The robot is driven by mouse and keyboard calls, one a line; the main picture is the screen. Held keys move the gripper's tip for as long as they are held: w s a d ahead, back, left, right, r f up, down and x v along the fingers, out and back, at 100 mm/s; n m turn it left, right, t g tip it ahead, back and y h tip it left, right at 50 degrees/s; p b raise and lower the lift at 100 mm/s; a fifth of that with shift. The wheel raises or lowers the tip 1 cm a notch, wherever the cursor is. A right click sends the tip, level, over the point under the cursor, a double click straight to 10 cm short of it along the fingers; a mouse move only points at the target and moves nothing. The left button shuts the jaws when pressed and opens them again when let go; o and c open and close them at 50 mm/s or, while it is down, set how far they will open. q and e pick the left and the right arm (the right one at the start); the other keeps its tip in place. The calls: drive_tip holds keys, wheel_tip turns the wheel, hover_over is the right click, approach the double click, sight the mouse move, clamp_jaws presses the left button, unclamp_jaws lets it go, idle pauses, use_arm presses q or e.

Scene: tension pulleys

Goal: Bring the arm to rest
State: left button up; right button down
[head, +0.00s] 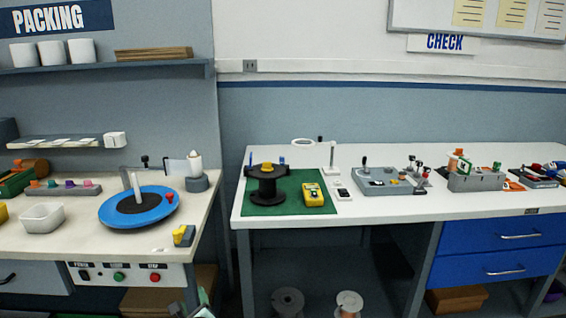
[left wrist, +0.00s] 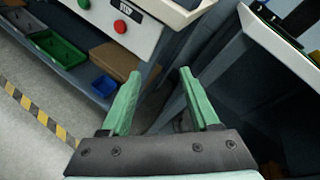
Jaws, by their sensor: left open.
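My left gripper (head: 192,308) shows only in part at the bottom edge of the head view, low in front of the gap between the two benches. In the left wrist view its two green fingers (left wrist: 159,74) stand apart with nothing between them. It is open and empty, with no object touching it. My right gripper is in neither view.
The packing bench (head: 70,244) on the left carries a blue turntable (head: 168,209) and a white bin (head: 42,218). The right bench (head: 385,212) carries a black spool (head: 267,184) on a green mat (head: 318,204), a yellow meter (head: 313,194) and a grey fixture (head: 385,187). Spools stand below.

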use_arm(q)
drive_tip(key=s+d+f+n+g+h+p, duration=0.1)
drive_tip(key=s+d+f+n+h, duration=0.3)
drive_tip(key=s, duration=0.5)
drive_tip(key=s+d+f+n+g+h+p, duration=0.1)
drive_tip(key=s+f+n+g+p, duration=0.1)
drive_tip(key=s+f+n, duration=0.5)
drive_tip(key=s+d+r+n+h+p, duration=0.1)
drive_tip(key=s+n, duration=0.5)
drive_tip(key=s, duration=0.3)
drive_tip(key=s+d+r+n+g+h+p, duration=0.1)
drive_tip(key=s+d+r+n+h, duration=0.1)
drive_tip(key=s+n, duration=0.4)
drive_tip(key=s, duration=0.3)
drive_tip(key=shift+s+h, duration=0.25)
drive_tip(key=shift+h, duration=0.05)
drive_tip(key=shift+d, duration=0.1)
